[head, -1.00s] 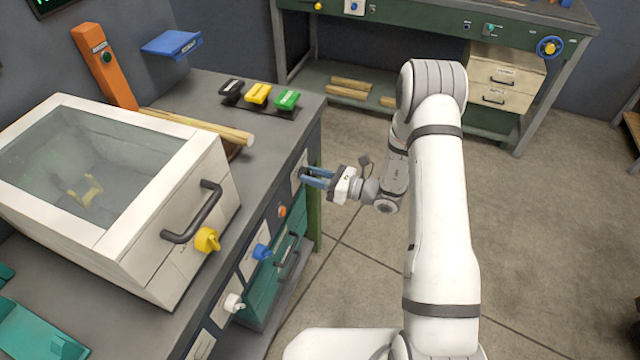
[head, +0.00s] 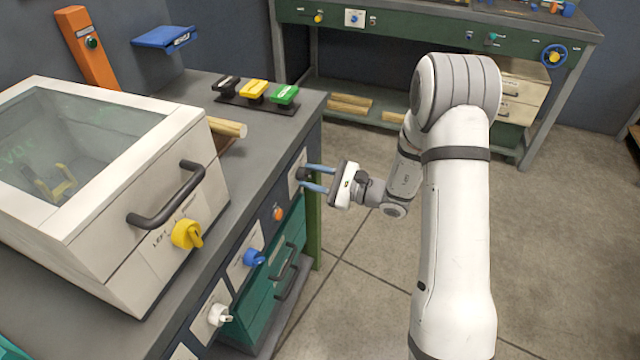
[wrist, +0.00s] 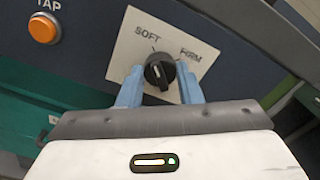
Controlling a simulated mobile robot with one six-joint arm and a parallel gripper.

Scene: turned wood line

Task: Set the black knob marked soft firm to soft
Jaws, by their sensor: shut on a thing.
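The black knob (wrist: 160,71) sits on a white plate (wrist: 135,50) lettered SOFT at the upper left and FIRM at the right. A short white line shows on its face; I cannot tell exactly which mark it meets. My gripper (wrist: 160,86) is shut on the knob, with one blue finger on each side. In the head view the knob (head: 303,174) is at the far end of the bench front, with the gripper (head: 318,178) reaching it from the right.
An orange TAP button (wrist: 44,28) is left of the plate. Along the bench front are a blue knob (head: 254,258), a white knob (head: 219,315) and green drawers (head: 270,290). A glass-topped box with a yellow knob (head: 187,234) stands on the bench. Floor to the right is clear.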

